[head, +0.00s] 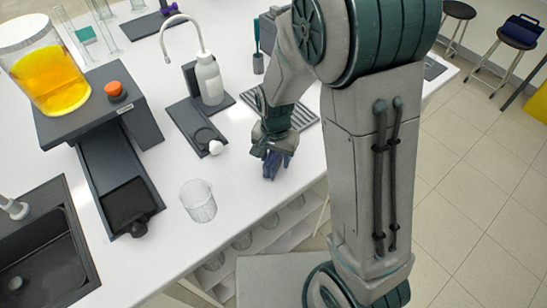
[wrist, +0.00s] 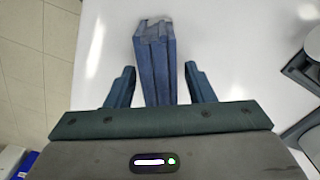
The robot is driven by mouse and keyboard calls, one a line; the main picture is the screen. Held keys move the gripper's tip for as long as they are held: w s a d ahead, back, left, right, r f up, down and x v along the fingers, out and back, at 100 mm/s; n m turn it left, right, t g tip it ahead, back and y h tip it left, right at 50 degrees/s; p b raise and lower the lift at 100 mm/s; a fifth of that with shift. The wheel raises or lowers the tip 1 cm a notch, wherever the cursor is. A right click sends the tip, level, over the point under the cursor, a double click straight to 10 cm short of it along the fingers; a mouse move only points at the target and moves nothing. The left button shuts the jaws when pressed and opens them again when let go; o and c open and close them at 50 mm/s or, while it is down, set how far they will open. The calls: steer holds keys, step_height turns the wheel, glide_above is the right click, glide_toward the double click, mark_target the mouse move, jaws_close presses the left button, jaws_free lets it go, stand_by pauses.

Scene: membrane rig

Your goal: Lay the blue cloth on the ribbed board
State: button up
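The blue cloth (wrist: 155,62) is a narrow folded bundle in the wrist view. It lies between the two spread fingers of my gripper (wrist: 160,82), with a pale gap on each side. In the head view the cloth (head: 268,165) shows as a small dark blue patch at my gripper (head: 272,152), near the bench's front edge; the fingers are hard to tell from it there. The ribbed board (head: 302,115), with light and dark stripes, lies flat on the bench behind my gripper. My arm hides part of it.
A glass beaker (head: 198,201) stands left of my gripper. A dark stand with a white bottle (head: 209,80) and a round fixture (head: 205,138) is left of the board. A scale-like unit bears a jar of orange liquid (head: 50,78). A sink (head: 42,250) is at the lower left.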

steer(key=c, duration=0.9)
steer(key=shift+r, duration=0.1)
